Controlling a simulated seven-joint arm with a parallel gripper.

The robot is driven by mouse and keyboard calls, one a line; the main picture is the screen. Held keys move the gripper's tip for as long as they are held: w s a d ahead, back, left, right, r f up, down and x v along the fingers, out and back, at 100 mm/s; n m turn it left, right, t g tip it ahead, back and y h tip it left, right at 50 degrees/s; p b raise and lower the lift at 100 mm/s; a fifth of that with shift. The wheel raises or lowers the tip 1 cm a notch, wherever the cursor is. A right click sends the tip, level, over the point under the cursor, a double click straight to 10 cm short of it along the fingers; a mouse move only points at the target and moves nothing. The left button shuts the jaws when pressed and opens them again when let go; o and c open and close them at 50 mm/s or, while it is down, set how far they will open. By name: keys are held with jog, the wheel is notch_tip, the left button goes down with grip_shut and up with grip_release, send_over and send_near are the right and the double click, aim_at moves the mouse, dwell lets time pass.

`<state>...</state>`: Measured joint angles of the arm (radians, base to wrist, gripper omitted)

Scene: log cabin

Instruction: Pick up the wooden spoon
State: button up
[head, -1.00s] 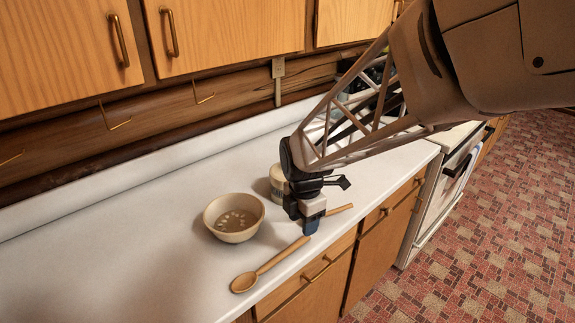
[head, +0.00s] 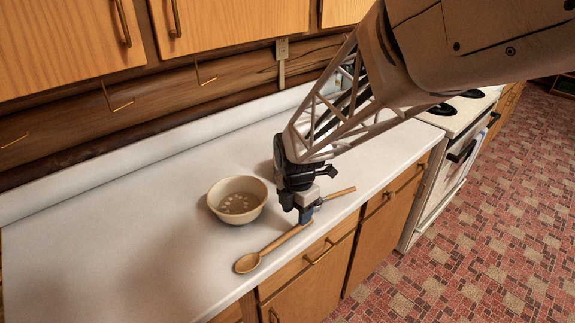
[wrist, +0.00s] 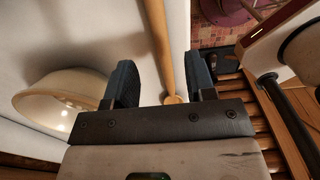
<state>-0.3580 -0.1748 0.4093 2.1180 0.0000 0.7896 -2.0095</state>
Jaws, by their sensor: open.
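The wooden spoon (head: 275,244) lies on the white counter, its round head at the lower left and its handle running up to the right. The middle of the handle is hidden behind my gripper (head: 306,216) in the head view. My gripper points down over the handle, close to the counter. In the wrist view, my gripper (wrist: 161,82) is open, with one dark blue finger on each side of the spoon handle (wrist: 164,45). The handle lies between the fingers, with gaps visible on both sides. Whether the fingertips touch the counter I cannot tell.
A cream bowl (head: 237,201) with small pale pieces inside stands left of my gripper; the wrist view also shows it (wrist: 65,95). The counter's front edge runs close beside the spoon. A stove (head: 455,125) stands at the right. The left counter is clear.

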aim_at(297, 227)
jog(key=shift+f, duration=0.25)
jog(key=shift+d+f, duration=0.1)
jog(key=shift+f, duration=2.4)
grip_shut()
